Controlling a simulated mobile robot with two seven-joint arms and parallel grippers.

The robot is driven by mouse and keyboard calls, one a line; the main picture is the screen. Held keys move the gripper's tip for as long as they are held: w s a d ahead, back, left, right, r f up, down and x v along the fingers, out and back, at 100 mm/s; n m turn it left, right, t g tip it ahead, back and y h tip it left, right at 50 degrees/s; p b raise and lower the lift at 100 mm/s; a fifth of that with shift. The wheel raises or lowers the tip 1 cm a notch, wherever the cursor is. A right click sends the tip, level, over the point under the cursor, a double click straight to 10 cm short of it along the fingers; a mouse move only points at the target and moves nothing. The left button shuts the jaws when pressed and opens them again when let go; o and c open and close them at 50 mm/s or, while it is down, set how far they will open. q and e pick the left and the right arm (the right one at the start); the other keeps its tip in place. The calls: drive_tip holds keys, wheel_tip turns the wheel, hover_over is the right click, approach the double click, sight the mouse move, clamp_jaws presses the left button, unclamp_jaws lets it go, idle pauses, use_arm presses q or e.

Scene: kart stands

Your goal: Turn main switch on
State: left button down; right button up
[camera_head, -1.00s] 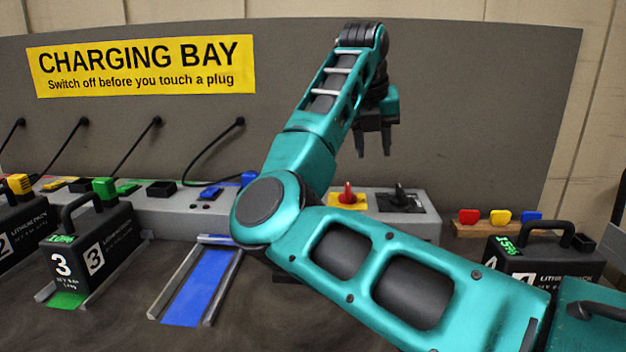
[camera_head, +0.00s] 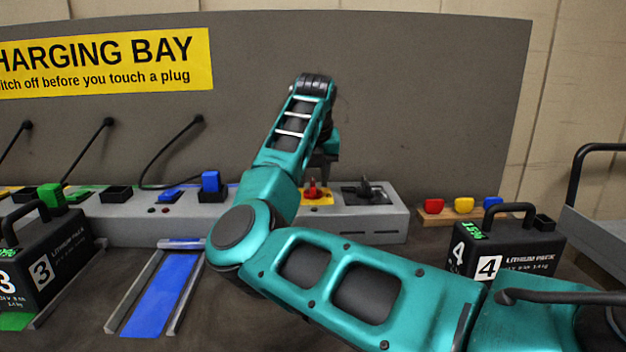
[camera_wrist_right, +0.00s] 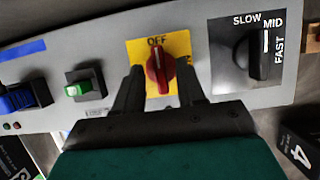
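The main switch is a red rotary knob (camera_wrist_right: 158,70) on a yellow plate (camera_wrist_right: 137,51). In the right wrist view its handle stands roughly upright, its upper end toward the word OFF; other lettering to its right is mostly covered by a finger. In the head view the knob (camera_head: 312,190) shows on top of the grey console, just below my right gripper (camera_head: 323,163). In the right wrist view my right gripper (camera_wrist_right: 158,84) is open, one finger on each side of the knob, apparently not clamped on it. My left gripper is out of view.
A black speed dial (camera_wrist_right: 259,55) marked SLOW, MID, FAST sits right of the switch. A blue plug (camera_head: 211,182) stands to its left on the console (camera_head: 370,228). Battery pack 4 (camera_head: 505,252) and a rack with red, yellow and blue pieces (camera_head: 475,216) are at right.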

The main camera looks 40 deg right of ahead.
drive_tip(key=shift+w+d+f, duration=0.1)
drive_tip(key=shift+f, duration=0.2)
drive_tip(key=shift+c, duration=0.3)
clamp_jaws()
